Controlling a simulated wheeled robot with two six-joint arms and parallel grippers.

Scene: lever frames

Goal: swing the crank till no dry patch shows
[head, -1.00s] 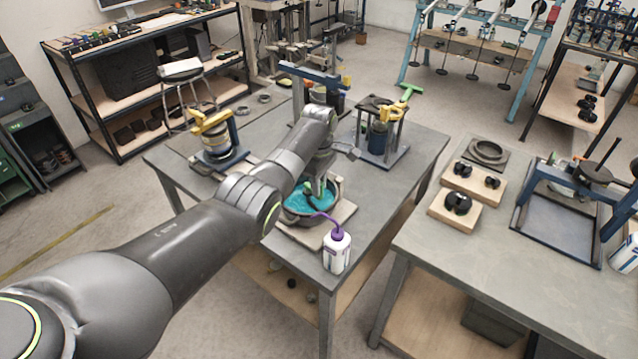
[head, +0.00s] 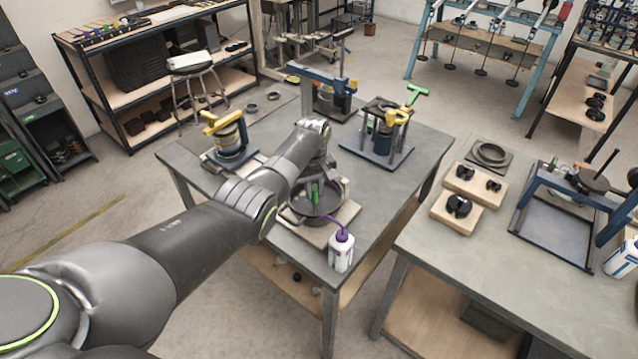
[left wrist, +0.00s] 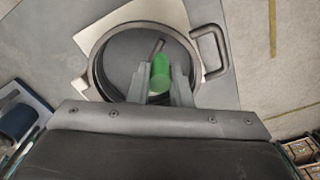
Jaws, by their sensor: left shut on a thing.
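A round dark pan (head: 335,207) with a side handle sits on a pale board (head: 346,216) at the table's near part. Its inside looks evenly dark grey, with no teal patch showing in either view. The pan also shows in the left wrist view (left wrist: 118,62), its loop handle at the right. A green crank grip (left wrist: 160,72) stands over the pan, with a short dark rod (left wrist: 156,47) beyond it. My left gripper (left wrist: 161,84) is shut on the green grip. Gripper and arm hide part of the pan. My right gripper is not in view.
A white bottle with a purple spout (head: 341,252) stands close by at the table's near corner. A yellow-topped device (head: 228,138) stands left, and a blue-based frame (head: 380,140) stands behind right. A second table (head: 420,245) is at the right.

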